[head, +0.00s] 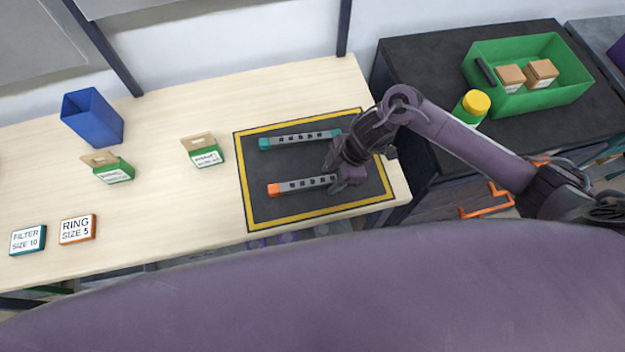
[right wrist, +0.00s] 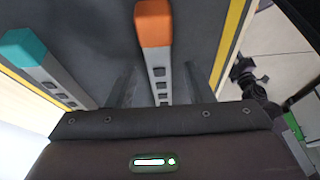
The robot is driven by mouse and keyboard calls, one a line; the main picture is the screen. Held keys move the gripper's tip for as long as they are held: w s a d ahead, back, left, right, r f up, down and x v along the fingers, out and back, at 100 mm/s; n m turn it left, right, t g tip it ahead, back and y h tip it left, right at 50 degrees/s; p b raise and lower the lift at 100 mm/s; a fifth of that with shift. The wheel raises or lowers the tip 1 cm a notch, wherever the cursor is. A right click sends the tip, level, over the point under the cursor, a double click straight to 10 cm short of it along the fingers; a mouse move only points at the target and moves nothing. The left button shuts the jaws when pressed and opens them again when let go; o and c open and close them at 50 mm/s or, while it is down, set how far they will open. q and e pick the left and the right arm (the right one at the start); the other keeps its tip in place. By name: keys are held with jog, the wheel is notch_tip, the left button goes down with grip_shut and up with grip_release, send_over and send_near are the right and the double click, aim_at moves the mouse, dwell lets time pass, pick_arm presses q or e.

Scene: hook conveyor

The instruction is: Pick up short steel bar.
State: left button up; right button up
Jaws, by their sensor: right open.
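Two grey steel bars with dark square holes lie on a black mat with a yellow border (head: 242,188). One bar (head: 303,184) has an orange end, and the other bar (head: 296,139) has teal ends. The far end of the orange-ended bar is hidden behind my right gripper (head: 342,182), so I cannot tell which bar is shorter. In the right wrist view, the open jaws of my right gripper (right wrist: 158,82) stand on either side of the orange-ended bar (right wrist: 156,55), apart from it. The teal-ended bar (right wrist: 45,68) lies left of the jaws. My left gripper is not in view.
On the pale table are a blue bin (head: 93,122), green boxes (head: 205,153), and label blocks (head: 77,229). On the dark bench at right are a green crate (head: 545,92) with brown boxes and a yellow-lidded jar (head: 472,108). The table left of the mat has free room.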

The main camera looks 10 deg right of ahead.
grip_shut()
jog(key=shift+r, duration=0.1)
dwell(0.3)
